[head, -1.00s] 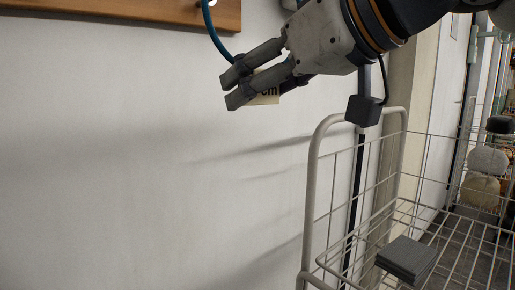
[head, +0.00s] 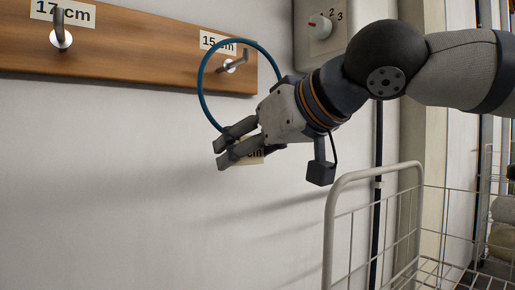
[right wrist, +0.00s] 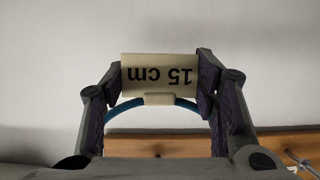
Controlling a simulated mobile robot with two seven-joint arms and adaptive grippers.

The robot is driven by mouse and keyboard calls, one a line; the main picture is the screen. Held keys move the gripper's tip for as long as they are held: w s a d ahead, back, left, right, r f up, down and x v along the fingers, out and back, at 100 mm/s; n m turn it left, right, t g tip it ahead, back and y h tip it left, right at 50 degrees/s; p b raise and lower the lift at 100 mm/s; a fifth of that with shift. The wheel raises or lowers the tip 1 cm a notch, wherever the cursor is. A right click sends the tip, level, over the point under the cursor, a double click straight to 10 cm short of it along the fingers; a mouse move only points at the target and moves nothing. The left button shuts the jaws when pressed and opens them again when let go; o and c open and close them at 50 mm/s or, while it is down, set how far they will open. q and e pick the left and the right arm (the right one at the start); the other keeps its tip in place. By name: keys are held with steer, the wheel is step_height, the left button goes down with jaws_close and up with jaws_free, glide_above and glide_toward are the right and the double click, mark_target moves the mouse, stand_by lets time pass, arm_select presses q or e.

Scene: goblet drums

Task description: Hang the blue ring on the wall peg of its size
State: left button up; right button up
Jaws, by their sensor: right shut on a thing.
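My left gripper is out of view.
The wooden board (head: 140,50) also carries a 17 cm peg (head: 60,36) at the left. A grey switch box (head: 322,30) is on the wall right of the board. A white wire cart (head: 345,190) stands below my right arm. The wall below the board is clear.

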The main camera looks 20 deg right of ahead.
steer(key=shift+x, duration=1.85)
steer(key=shift+f, duration=0.15)
steer(key=o, duration=1.3)
steer(key=shift+s, duration=0.1)
